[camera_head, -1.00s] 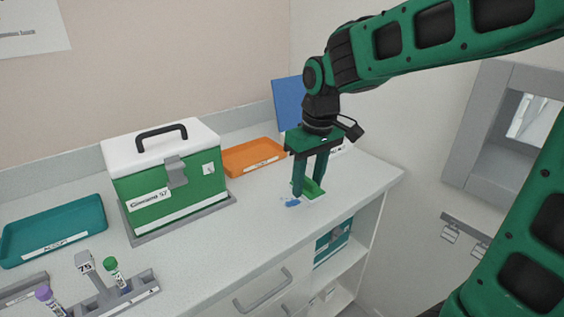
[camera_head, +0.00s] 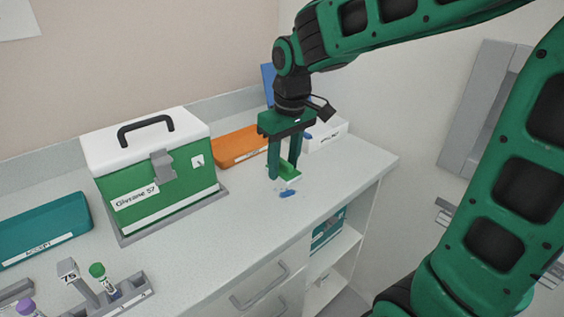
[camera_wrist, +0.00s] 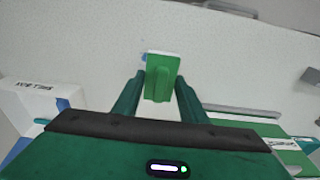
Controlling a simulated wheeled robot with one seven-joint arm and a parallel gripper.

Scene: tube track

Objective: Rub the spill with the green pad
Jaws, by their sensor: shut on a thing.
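My gripper (camera_head: 283,172) points down over the counter, shut on the green pad (camera_head: 290,170). The pad also shows between the two fingers in the wrist view (camera_wrist: 163,75), with a pale edge along its far side. The pad is at or very near the counter surface; I cannot tell if it touches. The spill (camera_head: 288,193) is a small blue streak on the counter, just in front of the pad in the head view. A little blue shows beside the pad's upper left corner in the wrist view (camera_wrist: 143,57).
A green case with a white lid (camera_head: 155,170) stands left of my gripper. An orange tray (camera_head: 238,146) and a white box (camera_head: 326,135) are behind. A teal tray (camera_head: 45,230) and a tube rack (camera_head: 115,297) are at left. The counter (camera_head: 350,170) is clear at right.

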